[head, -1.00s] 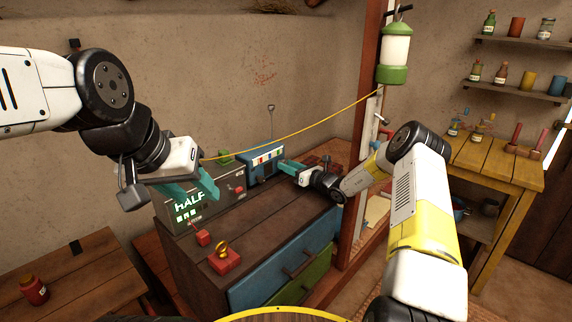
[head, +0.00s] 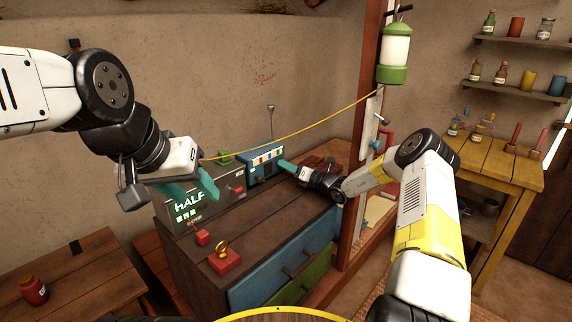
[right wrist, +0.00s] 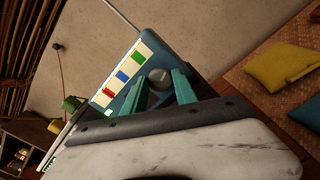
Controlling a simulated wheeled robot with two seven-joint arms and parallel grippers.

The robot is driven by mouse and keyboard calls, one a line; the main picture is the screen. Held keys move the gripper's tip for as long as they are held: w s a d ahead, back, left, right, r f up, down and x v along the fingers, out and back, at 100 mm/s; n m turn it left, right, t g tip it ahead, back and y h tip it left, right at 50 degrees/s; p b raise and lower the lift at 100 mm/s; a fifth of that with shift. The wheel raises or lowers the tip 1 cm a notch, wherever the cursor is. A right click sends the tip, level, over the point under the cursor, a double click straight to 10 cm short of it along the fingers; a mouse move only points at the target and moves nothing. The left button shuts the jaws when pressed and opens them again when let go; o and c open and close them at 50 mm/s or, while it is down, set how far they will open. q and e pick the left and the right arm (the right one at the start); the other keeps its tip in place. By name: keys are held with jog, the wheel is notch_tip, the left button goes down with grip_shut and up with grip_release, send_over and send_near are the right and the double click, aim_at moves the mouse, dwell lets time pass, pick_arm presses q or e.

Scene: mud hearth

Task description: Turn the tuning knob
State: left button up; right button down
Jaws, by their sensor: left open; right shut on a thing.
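The blue radio (head: 255,172) stands at the back of the dark cabinet, with a thin antenna and a strip of coloured blocks on its face. The round grey tuning knob (right wrist: 159,77) shows in the right wrist view, on the radio's face (right wrist: 128,100). My right gripper (head: 284,163) is at the radio's right end. In the right wrist view its teal fingers (right wrist: 161,84) are on both sides of the knob, shut on it. In the head view the knob is hidden. My left gripper (head: 200,194) is open and empty, above the grey box with lit "HALF" text.
The grey box (head: 228,189) with a red button stands left of the radio. A red block with a yellow ring (head: 224,260) sits on the cabinet front (head: 258,240). A yellow cord crosses above the radio. A wooden post (head: 352,225) stands close to my right forearm.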

jog(key=shift+d, duration=0.1)
jog(key=c, duration=1)
grip_release()
jog(key=shift+r, duration=0.2)
jog(key=r, duration=0.3)
jog(key=shift+s+r, duration=0.1)
jog(key=shift+s, duration=0.3)
jog(key=s+a+r, duration=0.1)
jog(key=s, duration=1.4)
jog(key=shift+r, duration=0.2)
jog(key=shift+s, duration=0.1)
